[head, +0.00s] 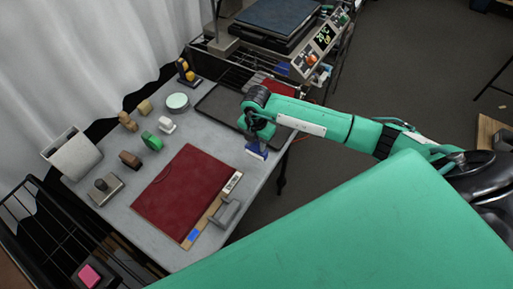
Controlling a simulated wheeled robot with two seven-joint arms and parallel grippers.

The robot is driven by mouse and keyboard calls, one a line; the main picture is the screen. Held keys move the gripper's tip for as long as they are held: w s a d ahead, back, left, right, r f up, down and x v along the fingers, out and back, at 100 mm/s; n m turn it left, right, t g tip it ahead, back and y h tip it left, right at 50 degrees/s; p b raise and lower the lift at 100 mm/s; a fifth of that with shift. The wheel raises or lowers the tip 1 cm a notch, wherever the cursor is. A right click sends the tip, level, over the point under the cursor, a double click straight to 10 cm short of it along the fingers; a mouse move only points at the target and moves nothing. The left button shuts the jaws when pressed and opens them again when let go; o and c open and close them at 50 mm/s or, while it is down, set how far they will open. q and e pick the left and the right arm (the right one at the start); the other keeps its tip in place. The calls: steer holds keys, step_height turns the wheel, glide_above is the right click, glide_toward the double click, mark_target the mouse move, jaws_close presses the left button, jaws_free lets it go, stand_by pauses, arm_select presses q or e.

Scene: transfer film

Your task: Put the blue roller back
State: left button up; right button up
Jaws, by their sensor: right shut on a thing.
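The blue roller (256,152) shows as a small blue and white piece at the right edge of the grey table, just below my right gripper (257,139). My right gripper is shut on it, and the fingers and wrist hide its upper part. I cannot tell whether the roller touches the table. A dark shallow tray (216,107) lies just behind and left of it, partly covered by my arm. My left gripper is not in view.
A red mat (182,193) and a grey handled tool (228,213) lie at the front. Several small rolls and blocks, including a green one (152,141), stand along the left. A round tin (177,101) stands at the back. A control panel (314,50) stands beyond.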

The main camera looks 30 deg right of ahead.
mark_target(256, 150)
step_height(256, 150, down, 4)
steer(key=shift+r+p, duration=0.2)
steer(key=shift+p, duration=0.2)
steer(key=shift+f, duration=0.4)
steer(key=shift+f, duration=0.1)
steer(key=o, duration=0.9)
steer(key=shift+o, duration=0.2)
step_height(256, 150, up, 11)
steer(key=b, duration=0.3)
steer(key=shift+r, duration=0.65)
